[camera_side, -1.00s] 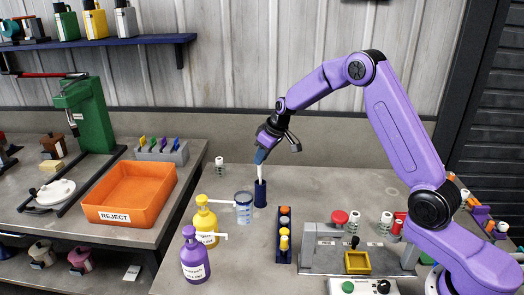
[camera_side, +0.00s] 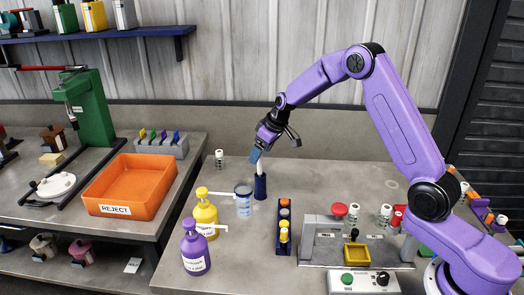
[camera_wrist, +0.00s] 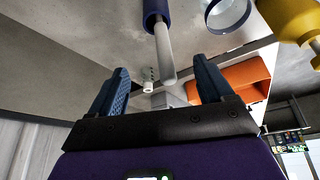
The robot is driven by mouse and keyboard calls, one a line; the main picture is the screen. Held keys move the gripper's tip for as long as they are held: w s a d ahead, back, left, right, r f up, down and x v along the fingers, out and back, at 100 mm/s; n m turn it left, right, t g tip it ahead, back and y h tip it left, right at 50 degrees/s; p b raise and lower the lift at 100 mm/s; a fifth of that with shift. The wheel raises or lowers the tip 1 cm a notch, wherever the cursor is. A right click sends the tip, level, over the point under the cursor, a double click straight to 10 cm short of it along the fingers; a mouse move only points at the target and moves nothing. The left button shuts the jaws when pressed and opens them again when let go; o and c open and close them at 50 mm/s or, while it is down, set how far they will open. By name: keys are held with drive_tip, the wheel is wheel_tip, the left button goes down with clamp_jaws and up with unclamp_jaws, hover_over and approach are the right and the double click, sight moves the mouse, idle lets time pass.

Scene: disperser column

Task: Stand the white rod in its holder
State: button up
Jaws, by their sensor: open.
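The white rod (camera_side: 261,168) stands in its dark blue holder (camera_side: 260,187), with its upper part above the rim. It looks slightly tilted. In the wrist view the rod (camera_wrist: 164,50) comes out of the blue holder (camera_wrist: 154,12), its free end pointing toward my gripper. My gripper (camera_side: 256,155) is at the rod's top in the side view. In the wrist view the blue fingers of my gripper (camera_wrist: 160,85) are spread apart, with a gap on both sides of the rod. The rod's lower end is hidden inside the holder.
A clear beaker with a blue rim (camera_side: 244,203) stands close left of the holder, near yellow (camera_side: 205,218) and purple (camera_side: 195,252) pump bottles. A dark rack of vials (camera_side: 284,228) is in front right. A small vial (camera_side: 219,158) stands behind left. Table behind right is clear.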

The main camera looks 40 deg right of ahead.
drive_tip(key=shift+r, duration=0.1)
wheel_tip(320, 180, up, 7)
idle(1.2)
drive_tip(key=shift+s+a, duration=0.1)
drive_tip(key=shift+a, duration=0.1)
drive_tip(key=s+a+r+n+g, duration=0.1)
drive_tip(key=s+a+n, duration=0.1)
drive_tip(key=s+a, duration=0.7)
drive_tip(key=s+a+r+n+g, duration=0.15)
drive_tip(key=s+a, duration=0.25)
drive_tip(key=s, duration=0.8)
drive_tip(key=s+d+f+n+g, duration=0.1)
drive_tip(key=s+d+n, duration=0.1)
drive_tip(key=s, duration=1.1)
drive_tip(key=s+d+f+n+g+h, duration=0.1)
drive_tip(key=s+d+n, duration=0.2)
drive_tip(key=s, duration=0.9)
drive_tip(key=shift+s+d, duration=0.35)
drive_tip(key=shift+d, duration=0.2)
